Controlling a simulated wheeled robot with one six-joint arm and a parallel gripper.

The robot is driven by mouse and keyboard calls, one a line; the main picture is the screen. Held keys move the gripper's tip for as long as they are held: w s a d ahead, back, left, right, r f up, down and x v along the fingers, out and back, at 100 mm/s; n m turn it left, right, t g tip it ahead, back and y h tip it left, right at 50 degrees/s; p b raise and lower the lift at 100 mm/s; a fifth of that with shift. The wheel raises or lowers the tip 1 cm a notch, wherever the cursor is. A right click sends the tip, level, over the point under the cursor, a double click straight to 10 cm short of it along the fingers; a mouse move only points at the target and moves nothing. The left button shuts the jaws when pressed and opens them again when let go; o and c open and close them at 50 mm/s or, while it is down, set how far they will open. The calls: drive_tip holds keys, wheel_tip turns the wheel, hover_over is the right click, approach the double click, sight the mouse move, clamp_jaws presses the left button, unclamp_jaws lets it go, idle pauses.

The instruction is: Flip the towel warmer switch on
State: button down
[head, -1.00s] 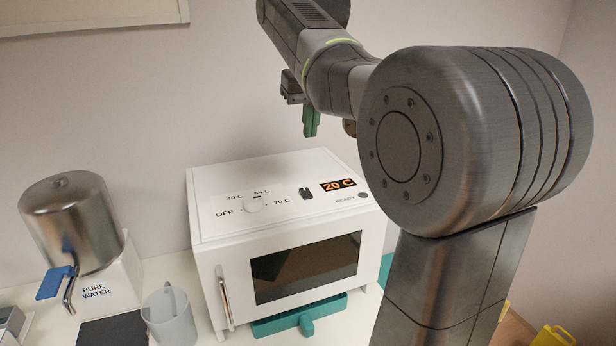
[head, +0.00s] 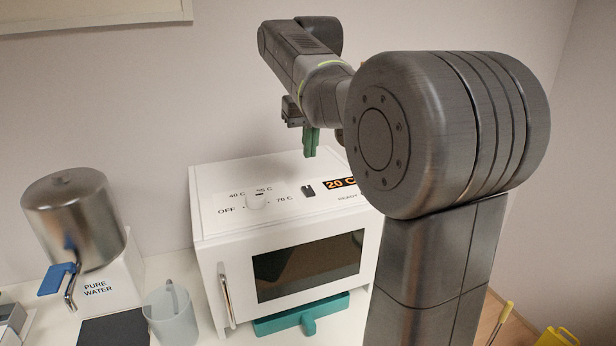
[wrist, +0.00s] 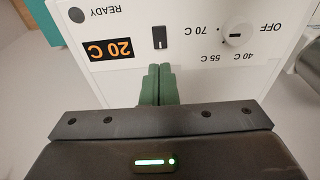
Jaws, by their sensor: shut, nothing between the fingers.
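The towel warmer (head: 215,212) is a white box with a dark door window and a control panel on top. Its switch (head: 308,190) is a small black rocker between the white dial and the orange display. In the wrist view the switch (wrist: 159,38) lies just beyond my fingertips, in line with them. My gripper (head: 311,155) has green fingers, pressed together and empty, pointing down above the back of the panel. In the wrist view the closed fingers (wrist: 159,70) show a gap in the picture from the switch. The display reads 20 C.
The white dial (head: 257,202) has marks from OFF to 70 C. A metal water dispenser (head: 75,220) and a clear cup (head: 170,315) stand at the left. A yellow object (head: 558,340) is at lower right.

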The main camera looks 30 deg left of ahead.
sight(309, 192)
drive_tip(key=f, duration=0.5)
drive_tip(key=a+f, duration=0.1)
drive_tip(key=f, duration=0.2)
drive_tip(key=shift+w+p, duration=0.3)
drive_tip(key=shift+w, duration=0.1)
drive_tip(key=shift+f, duration=0.2)
drive_tip(key=shift+a+f, duration=0.1)
drive_tip(key=shift+s+f, duration=0.1)
drive_tip(key=shift+f, duration=0.1)
drive_tip(key=shift+s+d, duration=0.35)
drive_tip(key=shift+d, duration=0.25)
